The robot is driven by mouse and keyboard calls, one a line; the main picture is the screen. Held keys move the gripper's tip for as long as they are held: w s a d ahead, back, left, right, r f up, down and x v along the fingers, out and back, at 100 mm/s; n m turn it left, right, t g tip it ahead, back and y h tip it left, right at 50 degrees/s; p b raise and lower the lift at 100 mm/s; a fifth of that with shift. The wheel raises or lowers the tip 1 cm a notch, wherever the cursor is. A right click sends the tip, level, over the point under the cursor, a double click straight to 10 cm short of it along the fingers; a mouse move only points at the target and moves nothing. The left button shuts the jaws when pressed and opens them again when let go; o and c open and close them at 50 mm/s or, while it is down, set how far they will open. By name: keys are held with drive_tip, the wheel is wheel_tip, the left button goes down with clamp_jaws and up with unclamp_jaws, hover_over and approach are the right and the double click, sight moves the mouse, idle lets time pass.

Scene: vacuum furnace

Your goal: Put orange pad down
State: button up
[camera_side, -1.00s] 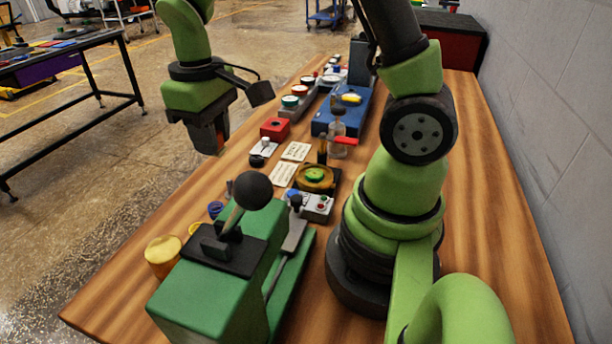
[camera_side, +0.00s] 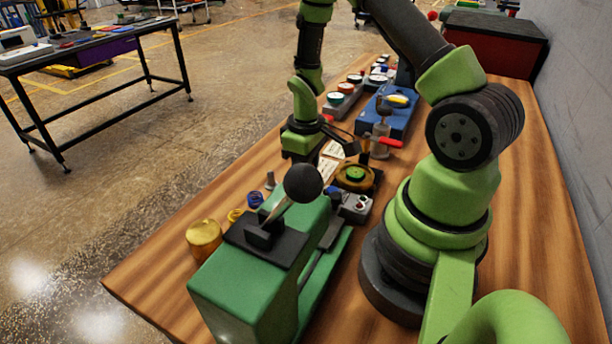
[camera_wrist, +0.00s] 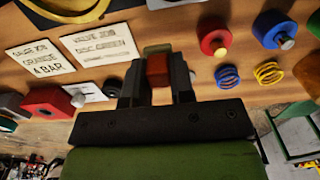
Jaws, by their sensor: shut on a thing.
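My gripper (camera_wrist: 157,85) is shut on a small orange-red block, which I take to be the orange pad (camera_wrist: 158,69), in the wrist view. A tan piece (camera_wrist: 157,48) shows just beyond the block; I cannot tell if it is part of it. In the side view my gripper (camera_side: 302,155) hangs over the table beside the printed cards, and the pad is hidden there. Two white cards (camera_wrist: 40,57) and (camera_wrist: 100,45) lie to the left of the gripper in the wrist view. I cannot tell how high the pad is above the table.
A green lever press (camera_side: 262,262) stands at the front. A yellow cylinder (camera_side: 203,240), a blue spring (camera_wrist: 227,76) and a yellow spring (camera_wrist: 269,73) are near it. A red box (camera_wrist: 47,101) is left.

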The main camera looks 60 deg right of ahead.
drive_tip(key=shift+f, duration=1.35)
drive_tip(key=shift+f, duration=0.15)
drive_tip(key=o, duration=0.8)
drive_tip(key=shift+o, duration=0.2)
